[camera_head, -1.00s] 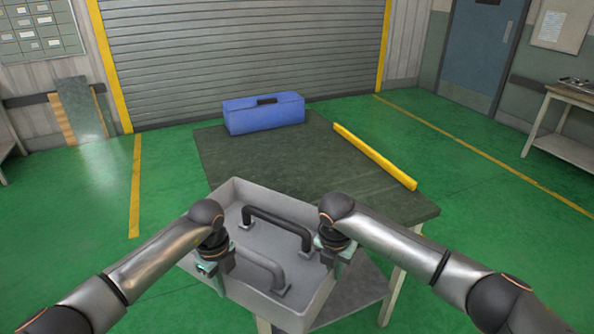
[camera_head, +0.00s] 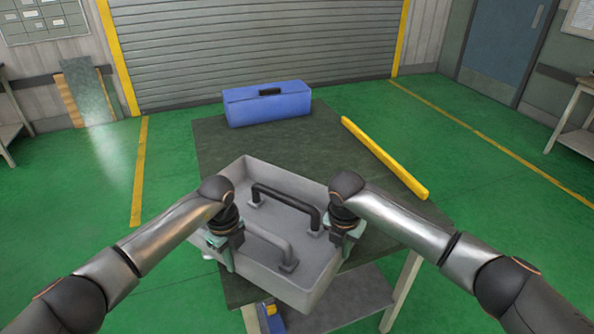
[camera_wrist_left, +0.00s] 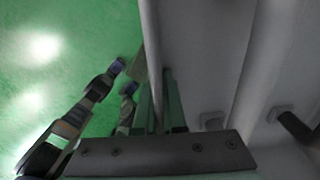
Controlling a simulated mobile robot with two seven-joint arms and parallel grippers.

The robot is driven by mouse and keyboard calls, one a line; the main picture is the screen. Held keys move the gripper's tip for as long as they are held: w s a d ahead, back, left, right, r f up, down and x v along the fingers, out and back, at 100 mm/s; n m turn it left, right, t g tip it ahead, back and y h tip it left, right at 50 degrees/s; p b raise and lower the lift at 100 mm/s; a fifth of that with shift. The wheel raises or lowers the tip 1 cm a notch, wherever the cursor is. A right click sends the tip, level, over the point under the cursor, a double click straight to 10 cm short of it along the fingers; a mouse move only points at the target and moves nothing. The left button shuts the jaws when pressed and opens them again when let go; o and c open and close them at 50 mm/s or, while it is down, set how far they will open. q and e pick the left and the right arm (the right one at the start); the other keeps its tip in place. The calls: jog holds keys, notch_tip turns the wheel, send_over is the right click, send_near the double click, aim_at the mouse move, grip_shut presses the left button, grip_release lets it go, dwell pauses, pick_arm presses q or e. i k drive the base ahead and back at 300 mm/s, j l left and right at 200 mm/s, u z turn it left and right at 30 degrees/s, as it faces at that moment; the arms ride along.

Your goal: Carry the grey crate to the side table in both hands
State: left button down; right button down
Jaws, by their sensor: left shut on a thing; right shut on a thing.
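The grey crate (camera_head: 274,219) is an open, shallow box, turned at an angle over the near part of the dark-topped table (camera_head: 222,145). Two U-shaped bars lie inside, one black (camera_head: 286,203) and one grey (camera_head: 268,240). My left gripper (camera_head: 226,250) is shut on the crate's left wall; in the left wrist view its green fingers (camera_wrist_left: 160,108) straddle that wall (camera_wrist_left: 195,60). My right gripper (camera_head: 346,235) is shut on the opposite wall, its fingertips partly hidden. Whether the crate touches the tabletop is unclear.
A blue toolbox (camera_head: 267,104) stands at the table's far end. A yellow bar (camera_head: 384,157) lies along its right edge. A blue-and-yellow item (camera_head: 272,318) shows below the crate. Another table (camera_head: 577,135) stands at far right. Green floor is clear on both sides.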

aim_at(307, 173)
jog(key=i+l+u, duration=0.1)
jog(key=i+l, duration=0.8)
jog(key=i, duration=0.1)
